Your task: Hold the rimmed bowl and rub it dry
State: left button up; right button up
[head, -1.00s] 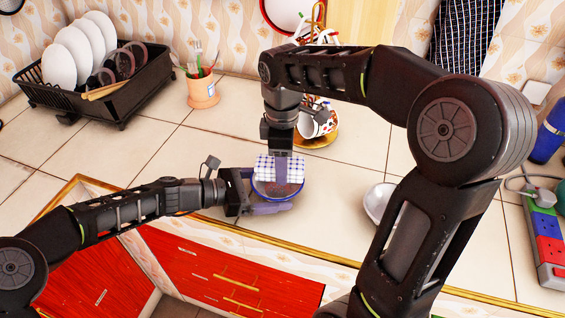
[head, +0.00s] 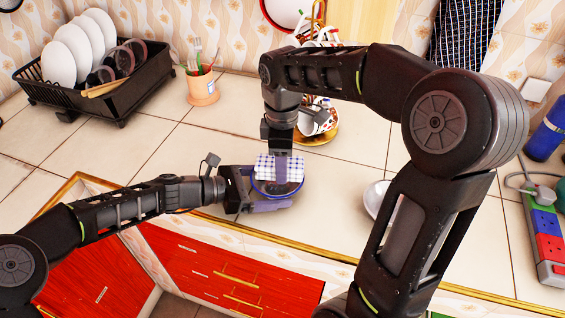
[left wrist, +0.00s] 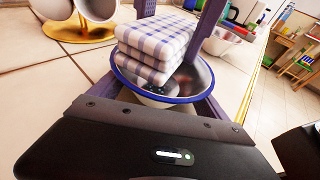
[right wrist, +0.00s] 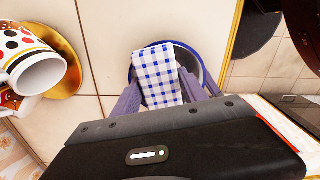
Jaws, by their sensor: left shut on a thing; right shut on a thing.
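The blue-rimmed bowl (head: 297,189) is at the counter's front edge; its metallic inside shows in the left wrist view (left wrist: 197,76). My left gripper (head: 268,206) is shut on the bowl, its fingers along the bowl's sides. A folded blue-and-white checked cloth (head: 268,166) is in my right gripper (head: 283,172), which points down and is shut on it. The cloth is over the bowl and covers part of its opening in the right wrist view (right wrist: 156,72). I cannot tell whether the cloth touches the inside. The bowl's underside is hidden.
Patterned cups (head: 312,122) on a golden stand are just behind. A white dish (head: 373,197) is to the right, partly behind my right arm. A power strip (head: 549,235) lies far right.

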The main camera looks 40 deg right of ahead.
jog(key=shift+w+d, duration=0.25)
jog(key=shift+s+a, duration=0.8)
jog(key=shift+s, duration=0.05)
jog(key=shift+w+d, duration=0.1)
jog(key=shift+w+d+f, duration=0.1)
jog(key=shift+w+d, duration=0.6)
jog(key=shift+w, duration=0.05)
jog(key=shift+s+a, duration=0.1)
